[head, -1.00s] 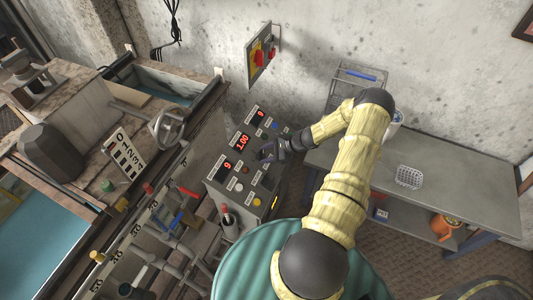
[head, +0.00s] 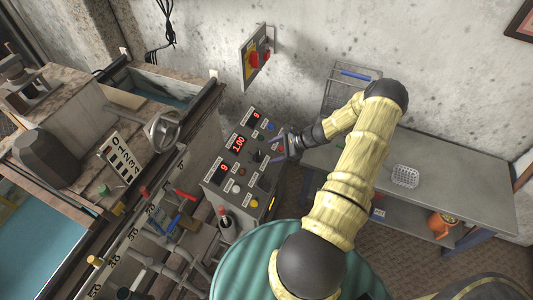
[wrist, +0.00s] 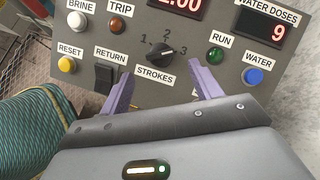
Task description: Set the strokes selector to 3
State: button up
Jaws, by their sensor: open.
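The strokes selector (wrist: 161,55) is a dark round knob above the STROKES label, with 1, 2 and 3 printed around its upper side. Its white pointer mark is turned to the upper right, toward the 3. My gripper (wrist: 164,84) is open in the wrist view, one purple finger to each side below the knob, with nothing between them. In the head view my gripper (head: 279,147) is just right of the control panel (head: 213,186), apart from the knob.
Near the selector in the wrist view are the black RETURN switch (wrist: 104,76), the green RUN button (wrist: 215,55), the blue WATER button (wrist: 254,76) and the yellow RESET button (wrist: 67,64). A grey table (head: 440,180) stands to the right.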

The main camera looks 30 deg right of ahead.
jog(key=v, duration=1.1)
jog(key=shift+r, duration=0.1)
jog(key=s+a+r+n+g+h, duration=0.2)
jog(key=s+a+r+n+h, duration=0.25)
jog(key=a+r+n, duration=0.8)
jog(key=s+a+r+n+g+h, duration=0.2)
jog(key=s+a+r+n+h, duration=0.3)
jog(key=a+r+n, duration=0.75)
notch_tip(320, 180, up, 12)
jog(key=s+a+m+y+p, duration=0.1)
jog(key=a+m+p, duration=0.1)
jog(key=p, duration=1.3)
jog(key=shift+s+f+m, duration=0.15)
jog(key=shift+f+m, duration=0.1)
jog(key=shift+m, duration=0.25)
